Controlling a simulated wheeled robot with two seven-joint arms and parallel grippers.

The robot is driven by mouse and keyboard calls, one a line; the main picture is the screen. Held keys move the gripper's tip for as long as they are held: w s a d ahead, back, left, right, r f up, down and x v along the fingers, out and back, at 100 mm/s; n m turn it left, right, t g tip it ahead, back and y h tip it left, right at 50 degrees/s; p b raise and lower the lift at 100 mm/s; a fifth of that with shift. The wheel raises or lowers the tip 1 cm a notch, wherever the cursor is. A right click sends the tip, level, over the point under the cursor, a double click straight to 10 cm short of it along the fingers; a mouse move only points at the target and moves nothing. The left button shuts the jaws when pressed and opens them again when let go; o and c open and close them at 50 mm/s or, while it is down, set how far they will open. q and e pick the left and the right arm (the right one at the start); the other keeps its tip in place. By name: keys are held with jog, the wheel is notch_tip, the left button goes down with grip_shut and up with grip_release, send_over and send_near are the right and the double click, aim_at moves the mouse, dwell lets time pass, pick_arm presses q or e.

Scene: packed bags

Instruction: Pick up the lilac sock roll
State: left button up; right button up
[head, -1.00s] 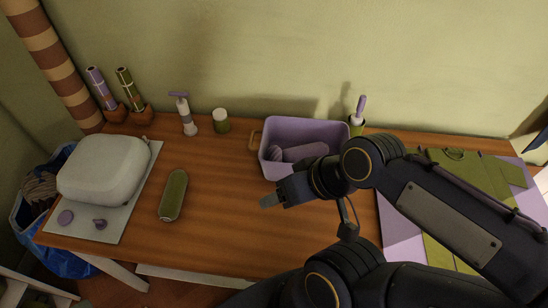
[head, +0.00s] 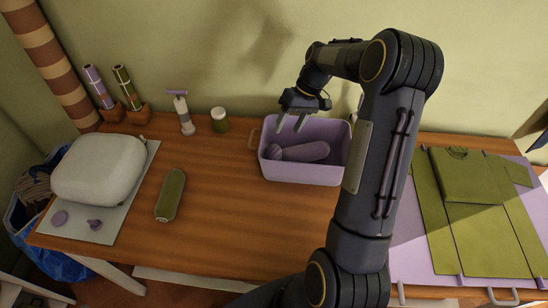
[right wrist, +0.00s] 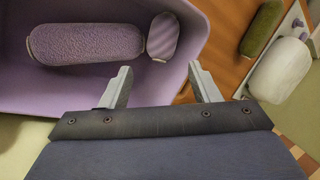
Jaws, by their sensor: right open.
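The purple bin (head: 305,172) stands at the back of the table against the wall. Inside it are two lilac items. The short, ribbed one looks like the lilac sock roll (head: 274,152); it lies at the left end of the bin. Beside it lies a longer, textured lilac roll (head: 307,151). My right gripper (head: 289,125) is open and empty, above the bin's left part. In the right wrist view the sock roll (right wrist: 163,37) shows just beyond the open fingers (right wrist: 160,75), with the longer roll (right wrist: 88,43) to its left. My left gripper is not in view.
A green case (head: 170,195) lies on the table left of the bin. A green jar (head: 220,120) and a pump bottle (head: 184,115) stand near the wall. A white pouch (head: 98,170) sits on a grey mat at left. Green folded clothes (head: 465,178) lie at right. The front middle is bare wood.

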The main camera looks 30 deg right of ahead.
aim_at(279, 150)
jog(key=x, duration=0.2)
jog(key=p+x, duration=0.1)
jog(key=x, duration=0.1)
jog(key=p+x, duration=0.1)
jog(key=x, duration=0.2)
jog(key=shift+s, duration=0.4)
jog(key=shift+a+f, duration=0.15)
jog(key=shift+f, duration=0.25)
jog(key=shift+c, duration=0.4)
jog(key=c, duration=0.6)
jog(key=shift+r, duration=0.1)
jog(key=shift+c, duration=0.2)
